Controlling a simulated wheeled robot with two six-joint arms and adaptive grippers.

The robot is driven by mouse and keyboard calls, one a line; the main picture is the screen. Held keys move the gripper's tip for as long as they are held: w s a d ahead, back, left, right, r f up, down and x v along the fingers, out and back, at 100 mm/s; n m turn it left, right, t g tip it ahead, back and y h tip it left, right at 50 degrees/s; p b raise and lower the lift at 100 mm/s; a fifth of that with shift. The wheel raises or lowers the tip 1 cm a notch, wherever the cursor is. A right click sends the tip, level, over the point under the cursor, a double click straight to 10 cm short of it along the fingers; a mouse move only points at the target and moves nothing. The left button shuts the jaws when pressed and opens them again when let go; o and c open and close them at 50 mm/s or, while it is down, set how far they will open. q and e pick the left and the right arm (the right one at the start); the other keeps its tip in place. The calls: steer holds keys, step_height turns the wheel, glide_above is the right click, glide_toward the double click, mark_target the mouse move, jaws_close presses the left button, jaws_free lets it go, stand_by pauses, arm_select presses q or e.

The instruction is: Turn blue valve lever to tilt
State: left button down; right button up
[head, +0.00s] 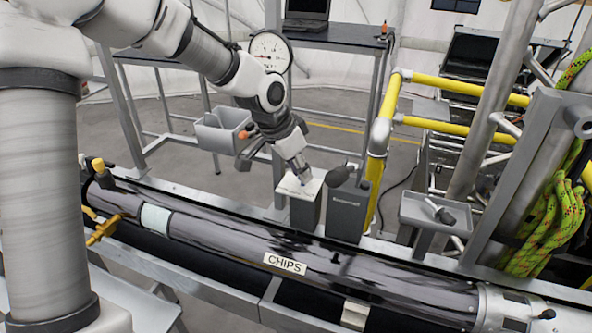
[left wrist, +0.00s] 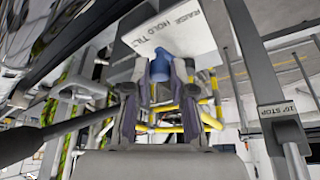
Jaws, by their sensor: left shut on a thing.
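The valve box (head: 304,209) has a pale top plate marked RAISE, HOLD and TILT, and stands behind the long dark tube. The plate also shows in the left wrist view (left wrist: 190,38). The blue valve lever (left wrist: 158,66) shows there below the plate, nearest the TILT and HOLD words; its exact setting I cannot tell. My left gripper (head: 304,178) reaches down to the top of the valve box. In the left wrist view its two fingers (left wrist: 160,78) are closed around the blue lever, hiding part of it. In the head view the gripper hides the lever. My right gripper is not in view.
A grey box (head: 347,213) with a black-knobbed lever (head: 341,175) stands just right of the valve box. The dark tube labelled CHIPS (head: 220,232) runs across the front. A pressure gauge (head: 270,51), yellow rails (head: 459,85) and a grey tray (head: 425,211) are nearby.

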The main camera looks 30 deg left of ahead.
arm_select(q)
steer(key=n, duration=0.1)
steer(key=d+n+y+b, duration=0.1)
steer(key=w+d+n+b, duration=0.1)
steer(key=n, duration=0.1)
steer(key=shift+f+y, duration=0.25)
steer(key=shift+y, duration=0.15)
steer(key=shift+w+d+n+y+b, duration=0.25)
steer(key=shift+n+b, duration=0.2)
steer(key=shift+n, duration=0.15)
steer(key=shift+w+d+n+y+b, duration=0.2)
steer(key=shift+n+b, duration=0.2)
steer(key=shift+n, duration=0.2)
steer(key=shift+r+n, duration=0.15)
steer(key=shift+n, duration=0.25)
steer(key=shift+w, duration=0.1)
steer(key=c, duration=1)
jaws_free()
steer(key=shift+w+a, duration=0.1)
steer(key=shift+w, duration=0.15)
steer(key=v, duration=0.7)
